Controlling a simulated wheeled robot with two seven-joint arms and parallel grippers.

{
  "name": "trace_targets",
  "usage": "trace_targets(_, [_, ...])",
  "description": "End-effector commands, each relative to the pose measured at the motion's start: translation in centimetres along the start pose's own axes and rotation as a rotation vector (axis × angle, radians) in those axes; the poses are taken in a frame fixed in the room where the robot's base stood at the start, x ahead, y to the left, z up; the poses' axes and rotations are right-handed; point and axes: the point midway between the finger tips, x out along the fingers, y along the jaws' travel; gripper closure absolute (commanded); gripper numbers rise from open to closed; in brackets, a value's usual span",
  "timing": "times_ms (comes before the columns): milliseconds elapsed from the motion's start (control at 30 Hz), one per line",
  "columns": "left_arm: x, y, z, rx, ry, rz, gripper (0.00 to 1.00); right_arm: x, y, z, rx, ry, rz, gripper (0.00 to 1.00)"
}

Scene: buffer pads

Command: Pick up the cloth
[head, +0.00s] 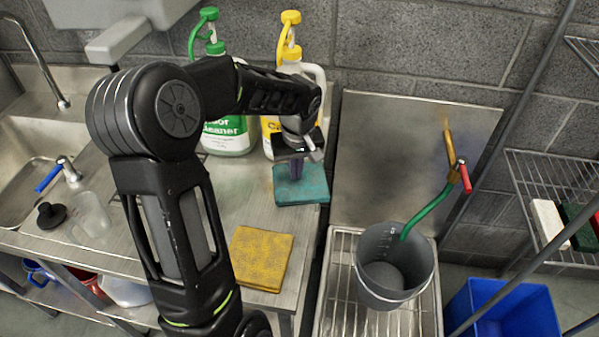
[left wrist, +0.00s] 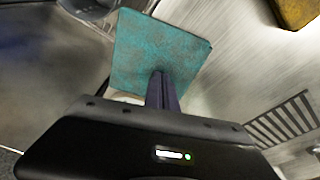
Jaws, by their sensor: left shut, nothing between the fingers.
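A teal cloth (head: 301,187) lies flat on the steel counter (head: 220,190), near its right edge. It also shows in the left wrist view (left wrist: 150,50). A yellow cloth (head: 262,258) lies closer on the same counter, and its corner shows in the left wrist view (left wrist: 298,10). My left gripper (head: 297,170) points down over the teal cloth, fingers together with nothing between them. In the left wrist view the closed fingers (left wrist: 162,85) overlap the cloth's near edge; whether they touch it I cannot tell. My right gripper is not in view.
A green-capped cleaner bottle (head: 229,135) and a yellow-capped one (head: 290,40) stand behind the gripper by the wall. A grey bucket (head: 395,265) sits on a rack at right, with a green hose (head: 428,210). A sink (head: 25,150) is at left.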

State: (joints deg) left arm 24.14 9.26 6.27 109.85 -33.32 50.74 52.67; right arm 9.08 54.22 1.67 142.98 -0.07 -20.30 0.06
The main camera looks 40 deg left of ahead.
Motion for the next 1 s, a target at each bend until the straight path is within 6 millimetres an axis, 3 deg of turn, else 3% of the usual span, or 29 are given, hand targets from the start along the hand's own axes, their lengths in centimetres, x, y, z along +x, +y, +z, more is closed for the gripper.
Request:
trace_targets(100, [0.8, 0.1, 0.1, 0.001, 0.002, 0.001, 1.0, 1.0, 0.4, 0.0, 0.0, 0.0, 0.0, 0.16])
trace_targets(467, [1.0, 0.0, 0.5, 0.002, -0.005, -0.002, 1.0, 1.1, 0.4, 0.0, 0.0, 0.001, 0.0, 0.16])
trace_targets(700, [0.9, 0.0, 2.9, 0.002, -0.009, -0.003, 1.0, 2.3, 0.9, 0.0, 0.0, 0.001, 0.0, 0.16])
trace_targets(1000, [0.7, -0.1, 3.0, -0.001, -0.013, -0.007, 1.0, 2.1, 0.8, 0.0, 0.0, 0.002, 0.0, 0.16])
